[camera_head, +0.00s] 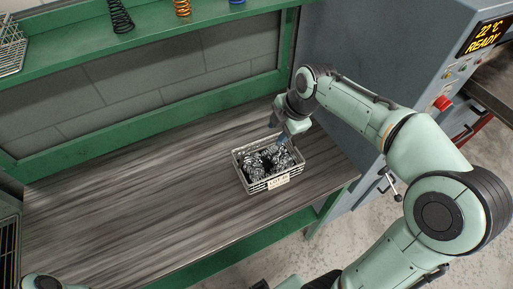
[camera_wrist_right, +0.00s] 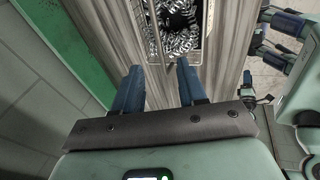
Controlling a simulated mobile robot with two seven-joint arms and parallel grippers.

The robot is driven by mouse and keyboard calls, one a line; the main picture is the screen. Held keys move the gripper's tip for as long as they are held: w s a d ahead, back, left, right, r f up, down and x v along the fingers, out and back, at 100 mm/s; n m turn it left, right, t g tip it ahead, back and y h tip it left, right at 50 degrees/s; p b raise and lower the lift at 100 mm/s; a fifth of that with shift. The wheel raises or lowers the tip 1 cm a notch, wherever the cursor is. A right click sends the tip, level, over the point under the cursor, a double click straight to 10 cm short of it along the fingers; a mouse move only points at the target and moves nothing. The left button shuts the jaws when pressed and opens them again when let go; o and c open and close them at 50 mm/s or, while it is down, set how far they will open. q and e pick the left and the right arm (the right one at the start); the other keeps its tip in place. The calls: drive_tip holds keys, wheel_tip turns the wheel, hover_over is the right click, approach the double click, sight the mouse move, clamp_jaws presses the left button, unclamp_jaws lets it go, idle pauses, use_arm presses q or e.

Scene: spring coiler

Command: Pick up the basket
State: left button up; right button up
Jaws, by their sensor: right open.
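The basket (camera_head: 257,188) is a small pale wire crate with a white label on its front, standing on the wooden bench top. It holds dark, shiny coiled metal parts. My right gripper (camera_head: 279,137) is at the basket's back edge, pointing down. In the right wrist view my right gripper (camera_wrist_right: 160,67) has its two blue fingers apart with nothing held between them. The basket (camera_wrist_right: 151,42) lies just beyond the fingertips; I cannot tell whether they touch it. Blue finger-like parts of my left gripper (camera_wrist_right: 281,35) show at the right edge; their opening is unclear.
The bench top (camera_head: 120,210) is clear left of the basket. A green frame and shelf (camera_head: 150,45) with springs stand behind. A grey machine (camera_head: 350,50) with a lit display stands close on the right. A wire basket (camera_head: 10,50) sits on the shelf at far left.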

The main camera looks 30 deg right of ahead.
sight(269, 144)
drive_tip(key=shift+d+x, duration=0.15)
drive_tip(key=shift+x, duration=3.1)
drive_tip(key=shift+d+x, duration=0.15)
drive_tip(key=shift+x, duration=3.1)
clamp_jaws()
drive_tip(key=shift+w+r, duration=0.15)
